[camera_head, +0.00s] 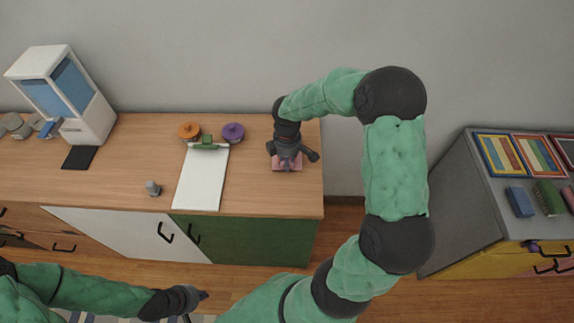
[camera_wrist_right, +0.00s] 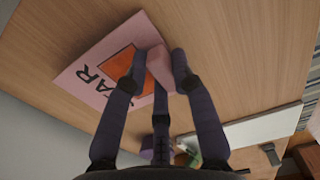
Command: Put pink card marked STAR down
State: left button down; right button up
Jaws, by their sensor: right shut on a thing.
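The pink card marked STAR (camera_wrist_right: 92,75) shows in the right wrist view, with dark "AR" letters and an orange patch visible. A raised pink block (camera_wrist_right: 158,68) stands on it. My right gripper (camera_wrist_right: 160,62) is shut on this block. In the head view the pink card (camera_head: 291,166) is mostly hidden under my right gripper (camera_head: 287,160), at the right end of the wooden counter (camera_head: 255,190). The card lies flat, at or very close to the counter top; I cannot tell if it touches. My left gripper (camera_head: 196,303) is low in the head view, in front of the cabinet, its fingers only partly seen.
A white clipboard (camera_head: 203,180), an orange pot (camera_head: 189,131), a purple pot (camera_head: 233,132) and a small grey object (camera_head: 153,188) stand left of the card. A water dispenser (camera_head: 66,95) is further left. A grey cabinet (camera_head: 480,200) with books stands right, across a gap.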

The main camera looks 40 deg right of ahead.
jog(key=shift+f, duration=0.85)
pick_arm(q)
jog(key=shift+f, duration=0.45)
pick_arm(e)
jog(key=shift+r, duration=0.1)
jog(key=o, duration=0.4)
jog(key=shift+f, duration=0.2)
jog(key=o, duration=0.4)
jog(key=shift+r, duration=0.1)
pick_arm(q)
notch_tip(320, 180, up, 4)
jog(key=p, duration=0.4)
jog(key=shift+r, duration=0.15)
pick_arm(e)
notch_tip(320, 180, up, 12)
jog(key=shift+r, duration=0.15)
